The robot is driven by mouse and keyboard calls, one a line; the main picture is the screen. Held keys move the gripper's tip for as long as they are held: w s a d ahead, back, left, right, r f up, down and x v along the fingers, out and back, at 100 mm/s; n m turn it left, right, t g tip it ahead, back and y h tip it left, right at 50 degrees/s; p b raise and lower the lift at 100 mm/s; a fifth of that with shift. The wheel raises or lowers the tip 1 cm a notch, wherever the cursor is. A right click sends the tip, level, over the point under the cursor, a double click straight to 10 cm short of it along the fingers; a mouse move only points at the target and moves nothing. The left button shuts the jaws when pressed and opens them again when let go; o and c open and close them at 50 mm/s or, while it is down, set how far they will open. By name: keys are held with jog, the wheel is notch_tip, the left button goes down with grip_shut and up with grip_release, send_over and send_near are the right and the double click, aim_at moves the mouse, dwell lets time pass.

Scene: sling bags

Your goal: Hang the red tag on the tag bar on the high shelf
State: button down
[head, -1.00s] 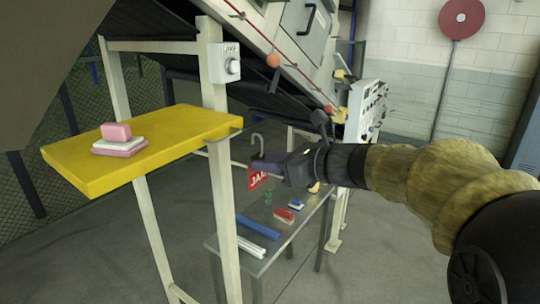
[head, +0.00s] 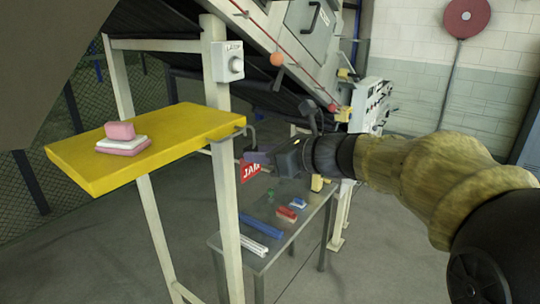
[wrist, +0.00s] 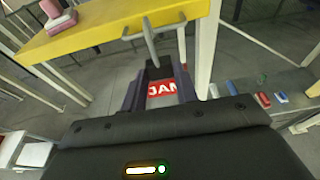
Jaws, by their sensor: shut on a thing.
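The red tag (head: 250,172) with white "JAM" lettering hangs below my gripper (head: 258,157), which is shut on its upper part. It also shows between the fingers in the wrist view (wrist: 163,88). A grey hook rises from the tag above the fingers (wrist: 150,45). The yellow high shelf (head: 190,143) is just left of my gripper. The grey tag bar (wrist: 180,23) runs along the shelf's edge nearest the gripper. In the wrist view the hook's top overlaps the bar; I cannot tell whether they touch.
A pale post (head: 226,210) stands beside the tag, with a switch box (head: 227,62) above. Pink and white blocks (head: 121,139) lie on the shelf. A low grey table (head: 290,222) below holds several small items. The sloped conveyor machine (head: 270,60) is behind.

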jog(key=shift+w+a, duration=0.5)
jog(key=shift+a, duration=0.15)
dwell(1.0)
jog(key=shift+w+a, duration=1)
jog(key=shift+a, duration=0.3)
notch_tip(320, 180, down, 2)
jog(key=shift+f+b, duration=0.2)
jog(key=shift+b, duration=1)
